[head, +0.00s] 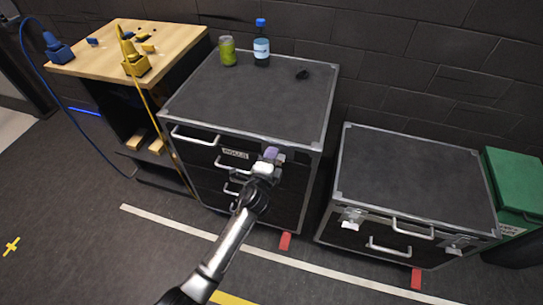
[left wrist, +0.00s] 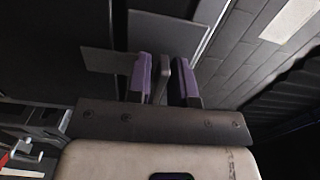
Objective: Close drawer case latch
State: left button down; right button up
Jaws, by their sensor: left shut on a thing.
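The drawer case (head: 250,95) is a black cabinet with metal edges and drawer handles (head: 195,136) on its front. My left gripper (head: 272,155) is at the upper right of this front. In the left wrist view, its purple-padded fingers (left wrist: 163,78) are shut on a thin dark grey upright piece (left wrist: 163,72), which appears to be the case's latch. A flat grey plate (left wrist: 108,60) shows beside the fingers. In the head view, the gripper hides most of the latch, so I cannot tell its exact position. My right gripper is in neither view.
A lower black case (head: 410,180) with two silver latches (head: 351,217) stands to the right, beside a green bin (head: 515,180). A wooden-topped bench (head: 180,45) stands left. A green can (head: 227,50) and blue bottle (head: 261,45) stand on the drawer case. Open floor lies in front.

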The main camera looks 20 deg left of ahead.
pick_arm(q)
jog(key=c, duration=1.2)
grip_release()
jog(key=shift+c, duration=0.2)
jog(key=shift+s, duration=0.15)
jog(key=s+p, duration=0.2)
jog(key=s, duration=1.1)
jog(key=shift+s+d, duration=0.3)
jog(key=shift+d, duration=0.15)
